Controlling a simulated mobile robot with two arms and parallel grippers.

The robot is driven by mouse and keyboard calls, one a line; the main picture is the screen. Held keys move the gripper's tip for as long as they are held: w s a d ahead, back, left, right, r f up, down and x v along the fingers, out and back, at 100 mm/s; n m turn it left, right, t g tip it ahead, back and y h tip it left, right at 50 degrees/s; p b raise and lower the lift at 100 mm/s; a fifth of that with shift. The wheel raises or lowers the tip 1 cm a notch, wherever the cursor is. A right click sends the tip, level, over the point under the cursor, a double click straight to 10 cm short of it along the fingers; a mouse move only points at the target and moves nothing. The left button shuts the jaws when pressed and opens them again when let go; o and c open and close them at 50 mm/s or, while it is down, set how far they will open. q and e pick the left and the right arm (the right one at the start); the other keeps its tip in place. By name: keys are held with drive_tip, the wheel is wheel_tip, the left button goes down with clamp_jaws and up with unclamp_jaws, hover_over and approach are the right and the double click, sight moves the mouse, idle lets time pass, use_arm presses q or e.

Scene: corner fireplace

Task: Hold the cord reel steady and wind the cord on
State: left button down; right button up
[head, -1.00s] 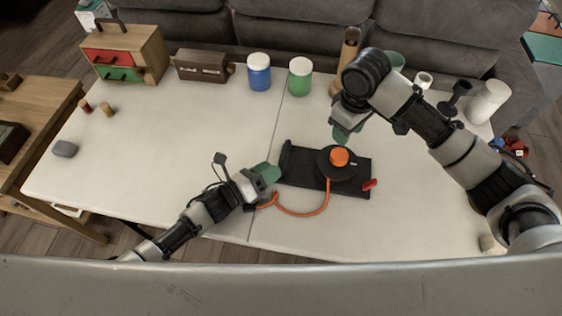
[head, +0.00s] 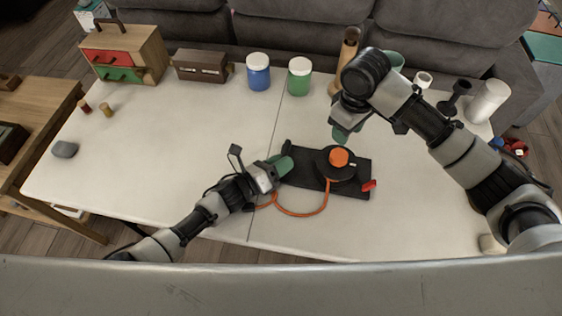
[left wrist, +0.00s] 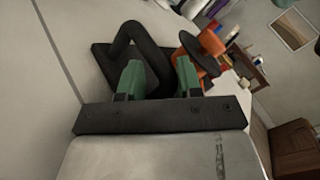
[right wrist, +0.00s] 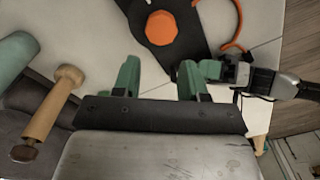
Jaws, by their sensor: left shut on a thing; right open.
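The cord reel is a black disc (head: 322,163) with an orange hub (head: 339,158) on a flat black base (head: 305,178). A red knob (head: 369,185) sits at its right end. The orange cord (head: 300,214) loops from the reel onto the table toward the left. My left gripper (head: 284,168) is at the base's left end, shut on the black handle (left wrist: 158,55), which passes between its fingers in the left wrist view. My right gripper (right wrist: 157,80) is open and empty, above the table just behind the reel; its fingers partly show in the head view (head: 345,134).
Along the back of the white table (head: 160,160) stand a drawer box (head: 130,55), a brown box (head: 201,65), a blue jar (head: 258,72), a green jar (head: 299,77) and a wooden pepper-mill-like piece (head: 348,45). A grey stone (head: 65,149) lies at left. The left-middle table is clear.

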drive_tip(key=o, duration=0.6)
drive_tip(key=n+g+y, duration=0.2)
drive_tip(key=n+y, duration=0.2)
drive_tip(key=n, duration=1)
approach(341, 155)
drive_tip(key=x, duration=0.9)
drive_tip(key=shift+a+f, duration=0.1)
drive_tip(key=shift+f, duration=0.1)
drive_tip(key=c, duration=0.9)
